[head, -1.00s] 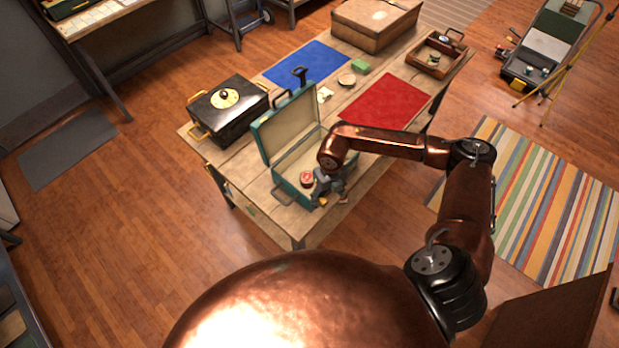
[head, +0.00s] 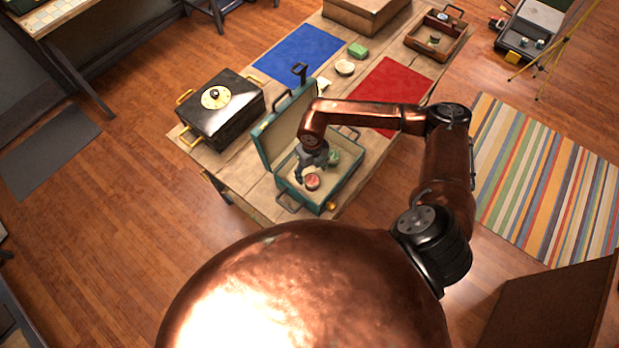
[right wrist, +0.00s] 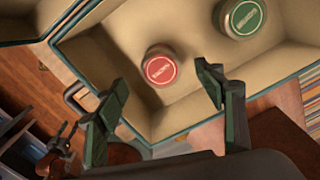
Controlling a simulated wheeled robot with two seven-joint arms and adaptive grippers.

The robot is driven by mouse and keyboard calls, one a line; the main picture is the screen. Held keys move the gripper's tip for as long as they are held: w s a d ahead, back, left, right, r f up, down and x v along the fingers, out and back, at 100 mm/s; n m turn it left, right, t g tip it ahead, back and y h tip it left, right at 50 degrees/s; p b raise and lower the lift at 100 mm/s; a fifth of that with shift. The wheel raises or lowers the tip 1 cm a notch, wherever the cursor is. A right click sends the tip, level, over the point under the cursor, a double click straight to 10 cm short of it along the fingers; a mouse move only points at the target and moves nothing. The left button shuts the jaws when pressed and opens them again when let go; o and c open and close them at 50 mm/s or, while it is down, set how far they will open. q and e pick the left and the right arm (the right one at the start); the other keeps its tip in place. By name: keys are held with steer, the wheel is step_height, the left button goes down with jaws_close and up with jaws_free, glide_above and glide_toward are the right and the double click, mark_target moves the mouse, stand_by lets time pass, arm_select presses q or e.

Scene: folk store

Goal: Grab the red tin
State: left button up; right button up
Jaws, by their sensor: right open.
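The red tin (head: 312,182) lies inside the open teal suitcase (head: 330,207), near its front left part. In the right wrist view the red tin (right wrist: 160,68) shows its red lid, ahead of and between my fingers. My right gripper (head: 308,172) is over the suitcase, close beside the tin in the picture. In the right wrist view my right gripper (right wrist: 160,95) is open with nothing between its fingers. A green tin (head: 333,157) lies farther back in the suitcase and also shows in the wrist view (right wrist: 242,17). My left gripper is not in view.
The suitcase lid stands up on the left side. A black box with a dial (head: 222,108) is left of it. A blue mat (head: 300,50), a red mat (head: 385,88) and a wooden tray (head: 452,50) lie farther back on the table.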

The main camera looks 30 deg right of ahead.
mark_target(312, 179)
step_height(312, 179, down, 3)
steer(key=shift+s+f+p, duration=0.1)
steer(key=shift+s+p, duration=0.05)
steer(key=shift+p, duration=0.35)
steer(key=shift+d+f, duration=0.1)
steer(key=shift+f, duration=1.3)
steer(key=c, duration=0.8)
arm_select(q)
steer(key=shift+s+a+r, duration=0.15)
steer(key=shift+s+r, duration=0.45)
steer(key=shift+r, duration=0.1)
arm_select(e)
steer(key=c, duration=0.5)
